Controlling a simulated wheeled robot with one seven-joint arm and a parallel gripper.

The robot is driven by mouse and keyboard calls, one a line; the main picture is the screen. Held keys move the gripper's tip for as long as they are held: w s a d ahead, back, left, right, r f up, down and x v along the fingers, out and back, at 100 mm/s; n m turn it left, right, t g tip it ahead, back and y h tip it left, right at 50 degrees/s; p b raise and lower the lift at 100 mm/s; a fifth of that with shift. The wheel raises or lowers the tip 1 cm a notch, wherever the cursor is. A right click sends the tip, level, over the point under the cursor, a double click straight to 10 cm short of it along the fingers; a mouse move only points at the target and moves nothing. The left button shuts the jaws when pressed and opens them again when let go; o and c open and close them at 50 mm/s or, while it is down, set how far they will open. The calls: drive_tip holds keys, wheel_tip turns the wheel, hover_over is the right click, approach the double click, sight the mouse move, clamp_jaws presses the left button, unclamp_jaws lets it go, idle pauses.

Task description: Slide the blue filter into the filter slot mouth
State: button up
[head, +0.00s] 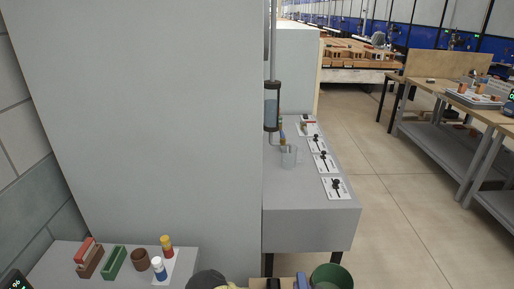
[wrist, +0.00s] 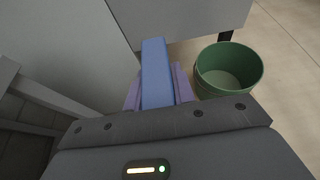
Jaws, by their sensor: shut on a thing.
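The blue filter (wrist: 155,72) is a long, flat blue bar held between the purple fingers of my gripper (wrist: 157,88) in the wrist view. It sticks out forward past the fingertips, and its near end is hidden between the fingers. In the head view a small blue piece, likely the filter (head: 300,281), shows at the bottom edge, mostly cut off. I cannot make out the filter slot mouth in either view.
A green bin (head: 332,277) stands on the floor right of my gripper. A tall grey wall (head: 150,110) stands left. A low shelf (head: 55,270) holds small blocks and bottles. Floor at right is open.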

drive_tip(key=shift+s+d+f, duration=0.2)
drive_tip(key=shift+s+f, duration=0.05)
drive_tip(key=shift+s, duration=0.25)
drive_tip(key=shift+m+h, duration=0.7)
drive_tip(key=shift+h, duration=0.1)
drive_tip(key=w+r, duration=0.1)
drive_tip(key=r, duration=0.1)
drive_tip(key=w+r, duration=0.3)
drive_tip(key=r, duration=0.2)
drive_tip(key=shift+w+a, duration=0.3)
drive_tip(key=shift+a, duration=0.1)
wheel_tip(320, 180, up, 7)
drive_tip(key=w+m+h, duration=0.2)
drive_tip(key=shift+d+r+g, duration=0.15)
drive_tip(key=shift+d+g, duration=0.15)
drive_tip(key=shift+d, duration=0.1)
